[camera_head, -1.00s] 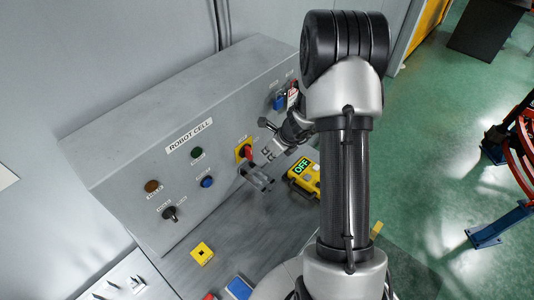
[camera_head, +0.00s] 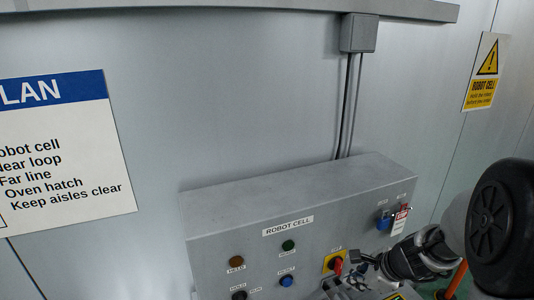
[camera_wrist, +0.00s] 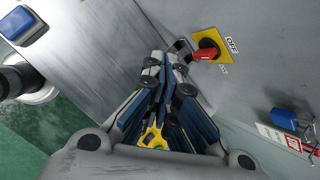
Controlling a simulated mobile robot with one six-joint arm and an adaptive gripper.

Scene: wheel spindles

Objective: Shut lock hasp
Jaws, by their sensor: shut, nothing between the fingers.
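A red switch handle on a yellow plate (camera_head: 336,262) is on the grey panel; it also shows in the wrist view (camera_wrist: 207,45), beside the word OFF. A small dark grey bracket (camera_wrist: 181,47), possibly the lock hasp, is left of the red handle in the wrist view. I cannot tell whether it is open or closed. My gripper (camera_wrist: 163,62) is shut and empty, its fingertips close below and left of the bracket. Contact is not clear. In the head view my gripper (camera_head: 348,285) is low by the switch, partly cut off by the frame edge.
A blue padlock-like item (camera_head: 383,222) and a red-and-white tag (camera_head: 400,219) hang on the panel to the right. The panel (camera_head: 215,225) carries several buttons. A yellow item (camera_wrist: 152,138) lies behind my gripper.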

